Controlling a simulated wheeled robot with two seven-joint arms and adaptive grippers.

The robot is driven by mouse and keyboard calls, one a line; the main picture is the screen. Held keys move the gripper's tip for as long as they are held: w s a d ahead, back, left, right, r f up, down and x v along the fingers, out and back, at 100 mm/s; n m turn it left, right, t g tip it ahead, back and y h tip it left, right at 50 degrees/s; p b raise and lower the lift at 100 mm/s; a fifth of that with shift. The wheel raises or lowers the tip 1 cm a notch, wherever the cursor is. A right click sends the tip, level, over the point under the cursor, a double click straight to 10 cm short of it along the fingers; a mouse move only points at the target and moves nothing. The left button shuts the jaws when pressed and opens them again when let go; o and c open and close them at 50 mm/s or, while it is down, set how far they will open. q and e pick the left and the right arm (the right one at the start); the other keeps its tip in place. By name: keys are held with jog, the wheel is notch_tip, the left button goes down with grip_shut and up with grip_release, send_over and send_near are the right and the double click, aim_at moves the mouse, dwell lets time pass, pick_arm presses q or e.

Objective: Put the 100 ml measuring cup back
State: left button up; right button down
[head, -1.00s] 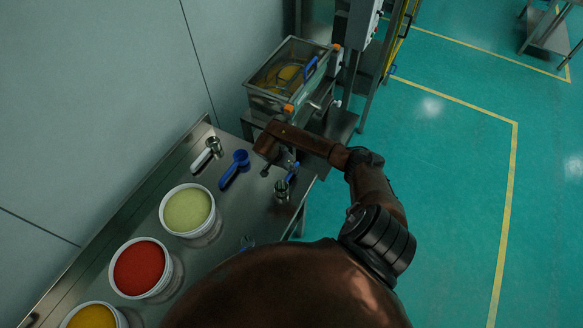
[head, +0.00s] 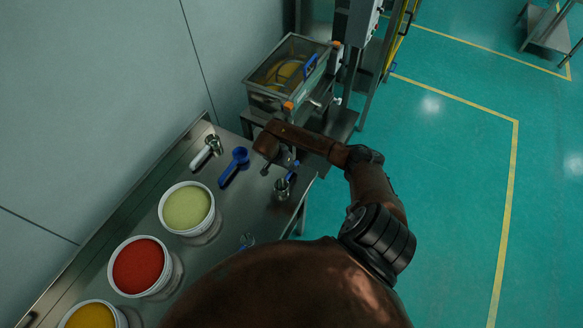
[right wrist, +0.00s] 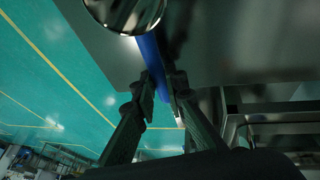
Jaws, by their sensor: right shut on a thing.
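A metal measuring cup with a blue handle (head: 282,187) is at the right end of the steel table in the head view. In the right wrist view its round metal bowl (right wrist: 125,10) is at the top, with the blue handle (right wrist: 152,55) running down between the fingers. My right gripper (right wrist: 160,92) is shut on this handle. In the head view the arm partly hides the gripper. I cannot read any volume mark on the cup, or tell whether it touches the table. My left gripper is not in view.
On the steel table (head: 228,205) lie a blue scoop (head: 236,164) and a white-handled metal cup (head: 206,152). Tubs of green (head: 187,207), red (head: 140,266) and yellow (head: 90,317) material stand along it. The sieve machine (head: 288,75) is behind. A small unclear item (head: 247,240) lies near the front edge.

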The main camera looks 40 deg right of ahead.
jog(key=c, duration=1.9)
grip_release()
jog(key=o, duration=0.5)
jog(key=shift+r, duration=0.15)
jog(key=shift+r+p, duration=2.1)
jog(key=shift+r, duration=1.3)
